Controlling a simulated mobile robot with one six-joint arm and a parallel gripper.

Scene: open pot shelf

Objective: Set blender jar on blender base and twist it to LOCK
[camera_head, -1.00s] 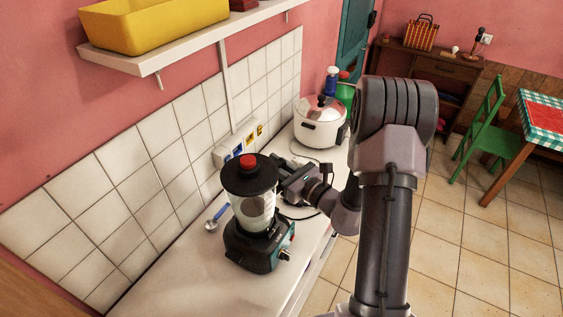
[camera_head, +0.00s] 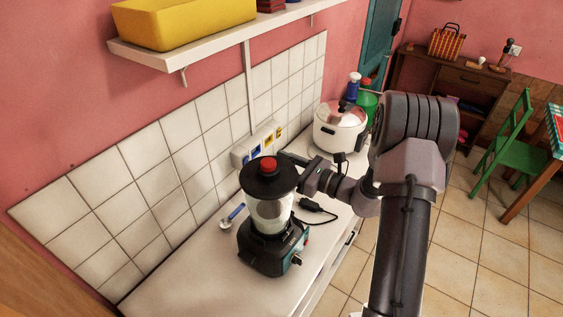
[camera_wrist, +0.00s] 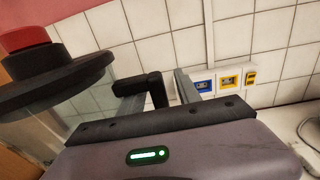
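The blender jar (camera_head: 272,211) stands upright on the dark blender base (camera_head: 268,252), with a black lid (camera_head: 265,181) and red cap on top. I cannot tell whether it is locked. My gripper (camera_head: 299,172) is just behind and right of the jar, at about lid height. In the wrist view the lid (camera_wrist: 55,85) and clear jar wall fill the left side. The black jar handle (camera_wrist: 145,86) shows beyond the gripper body, beside a grey finger (camera_wrist: 186,88).
A white pot (camera_head: 339,130) stands farther along the counter, near bottles. A spoon with a blue handle (camera_head: 236,211) lies left of the blender. A black plug and cable (camera_head: 315,206) lie right of it. A wall socket strip (camera_head: 257,145) is behind; a shelf (camera_head: 215,41) hangs above.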

